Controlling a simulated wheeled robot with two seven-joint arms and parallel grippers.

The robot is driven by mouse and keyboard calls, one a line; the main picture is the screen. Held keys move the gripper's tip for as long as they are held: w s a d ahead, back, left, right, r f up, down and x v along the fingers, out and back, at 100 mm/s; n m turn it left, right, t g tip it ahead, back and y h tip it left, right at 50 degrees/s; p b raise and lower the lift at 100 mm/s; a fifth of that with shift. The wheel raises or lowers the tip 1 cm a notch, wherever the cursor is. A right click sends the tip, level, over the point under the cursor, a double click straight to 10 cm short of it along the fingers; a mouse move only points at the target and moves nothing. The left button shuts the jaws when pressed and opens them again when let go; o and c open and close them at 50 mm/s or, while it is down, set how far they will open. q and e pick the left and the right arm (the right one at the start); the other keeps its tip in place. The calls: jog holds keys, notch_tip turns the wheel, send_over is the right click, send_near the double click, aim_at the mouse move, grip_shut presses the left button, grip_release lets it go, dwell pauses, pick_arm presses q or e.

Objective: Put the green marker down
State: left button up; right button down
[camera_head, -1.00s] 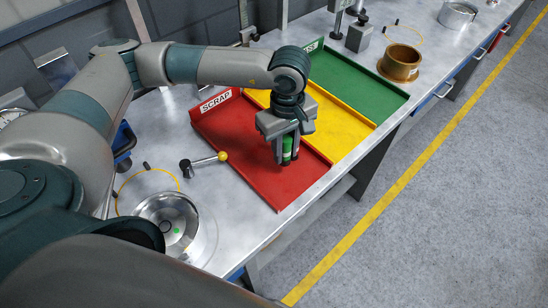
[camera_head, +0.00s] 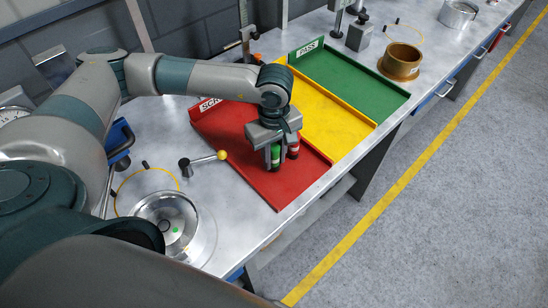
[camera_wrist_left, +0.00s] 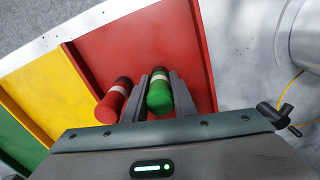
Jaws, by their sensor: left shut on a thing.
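My left gripper (camera_head: 275,161) is shut on the green marker (camera_head: 275,153) and holds it upright over the red SCRAP tray (camera_head: 282,194). In the left wrist view, the green marker (camera_wrist_left: 160,93) sits between the two fingers (camera_wrist_left: 159,100). I cannot tell whether its lower end touches the tray floor. A red marker (camera_head: 294,148) with a white band is just outside the fingers; it also shows in the left wrist view (camera_wrist_left: 116,98), close beside one finger. My right gripper is not in view.
The yellow tray (camera_head: 335,118) and green PASS tray (camera_head: 365,84) adjoin the red one and look empty. A brass ring (camera_head: 401,62) stands beyond. The red tray's front is clear.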

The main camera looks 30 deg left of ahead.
pick_arm(q)
jog(key=shift+f, duration=0.2)
jog(key=shift+f, duration=0.15)
jog(key=o, duration=1)
jog(key=shift+o, duration=0.2)
jog(key=shift+r, duration=0.25)
jog(key=shift+w+r, duration=0.1)
jog(key=shift+r, duration=0.1)
notch_tip(320, 180, up, 10)
jog(key=b, duration=0.4)
jog(key=shift+r+b, duration=0.2)
jog(key=shift+b, duration=0.15)
jog(key=shift+r, duration=0.55)
